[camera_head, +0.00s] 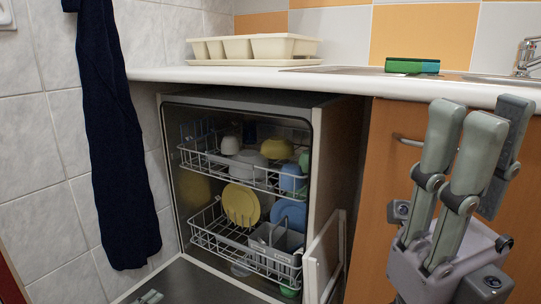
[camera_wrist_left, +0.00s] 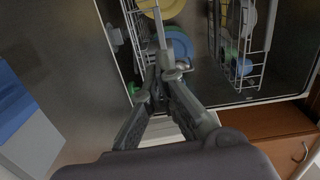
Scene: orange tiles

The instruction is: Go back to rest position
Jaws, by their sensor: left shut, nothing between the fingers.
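My left gripper (camera_head: 149,297) shows only as fingertips at the bottom edge of the head view, low in front of the dishwasher. In the left wrist view its fingers (camera_wrist_left: 166,76) meet at the tips with nothing held, in front of the racks. My right gripper (camera_head: 481,108) is raised at the right of the head view, in front of the orange cabinet. Its fingers point up, spread apart and empty.
The open dishwasher (camera_head: 315,150) holds an upper rack (camera_head: 225,168) and lower rack (camera_head: 215,238) with plates, bowls and cups. Its lowered door (camera_head: 195,284) lies in front. A dark towel (camera_head: 112,140) hangs left. A drying rack (camera_head: 255,47) and sponge (camera_head: 412,66) are on the counter (camera_head: 345,82).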

